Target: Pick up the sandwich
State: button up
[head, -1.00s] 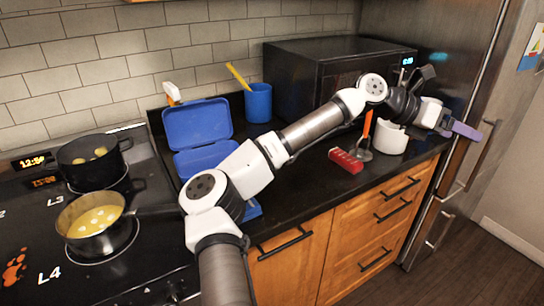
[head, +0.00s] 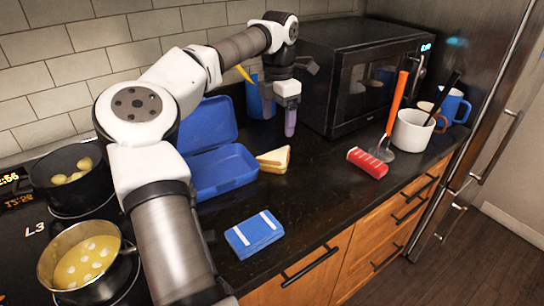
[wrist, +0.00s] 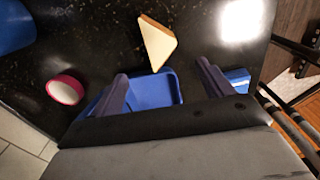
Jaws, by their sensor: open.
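The sandwich (head: 273,160) is a pale bread wedge lying on the dark counter, against the right side of the open blue lunch box (head: 225,172). In the wrist view the sandwich (wrist: 157,42) lies beyond my fingertips, between their two lines. My gripper (head: 279,118) hangs above the counter, behind and above the sandwich, fingers pointing down. It is open and empty. In the wrist view my gripper (wrist: 163,72) has its two fingers wide apart, with the lunch box (wrist: 155,90) showing between them.
A blue pack with white stripes (head: 254,235) lies in front. A blue cup (head: 255,97) stands partly hidden behind my gripper. The microwave (head: 350,75) is close on the right. A pink-rimmed round thing (wrist: 65,90) shows.

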jog(key=p, duration=0.1)
send_over(278, 156)
notch_tip(278, 156, down, 7)
jog(key=shift+r, duration=0.1)
jog(key=shift+f+p, duration=1.1)
jog(key=shift+f, duration=1.7)
jog(key=shift+c, duration=0.2)
jog(key=c, duration=0.6)
